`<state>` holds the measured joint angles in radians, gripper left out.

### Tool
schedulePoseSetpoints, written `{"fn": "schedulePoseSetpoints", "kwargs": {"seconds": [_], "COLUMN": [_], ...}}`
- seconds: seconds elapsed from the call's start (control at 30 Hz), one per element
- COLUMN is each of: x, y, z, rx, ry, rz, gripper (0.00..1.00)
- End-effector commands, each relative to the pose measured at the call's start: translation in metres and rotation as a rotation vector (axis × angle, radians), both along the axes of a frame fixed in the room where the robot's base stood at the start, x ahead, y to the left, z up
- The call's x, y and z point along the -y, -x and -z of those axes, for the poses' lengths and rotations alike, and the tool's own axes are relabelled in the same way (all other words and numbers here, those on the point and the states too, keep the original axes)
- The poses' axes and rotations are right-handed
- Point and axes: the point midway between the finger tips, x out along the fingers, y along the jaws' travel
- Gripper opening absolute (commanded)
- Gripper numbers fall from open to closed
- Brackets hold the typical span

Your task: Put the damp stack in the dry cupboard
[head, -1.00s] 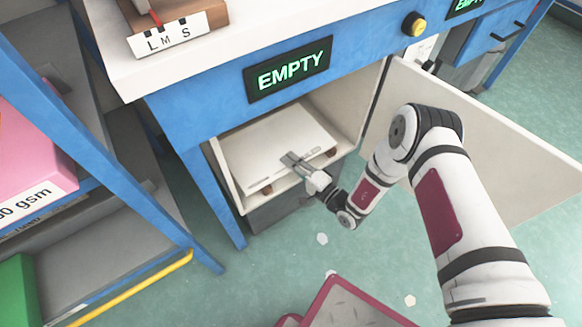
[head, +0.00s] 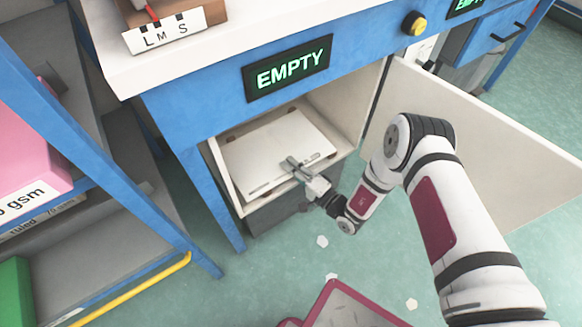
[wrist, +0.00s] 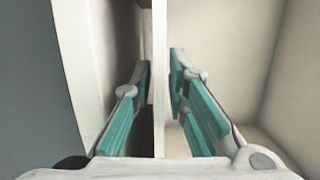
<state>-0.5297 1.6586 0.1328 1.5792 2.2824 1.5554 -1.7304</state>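The stack is a thin, flat white slab (head: 270,150) lying level inside the open cupboard (head: 352,100), under the green EMPTY sign (head: 287,76). Brown supports show at its edges; I cannot tell whether it rests on them. My gripper (head: 292,163) reaches in from the front right and is shut on the slab's front edge, one finger above it. In the wrist view, the slab's pale edge (wrist: 160,90) runs between the two teal finger pads (wrist: 161,75), which lie close on both sides. The finger under the slab is hidden in the head view.
The cupboard's white door (head: 480,140) stands open at the right, behind my arm. A blue shelf rack (head: 120,190) with a pink pack (head: 25,145) stands at the left. A maroon-rimmed tray (head: 325,298) is at the bottom. Open floor lies between.

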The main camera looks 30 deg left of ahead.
Motion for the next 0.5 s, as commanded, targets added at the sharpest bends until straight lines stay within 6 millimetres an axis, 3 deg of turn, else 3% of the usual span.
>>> {"fn": "schedulePoseSetpoints", "kwargs": {"seconds": [0.5], "x": [0.093], "y": [0.017], "z": [0.0], "rx": [-0.002], "ry": [0.001], "rz": [0.004], "gripper": [0.15]}}
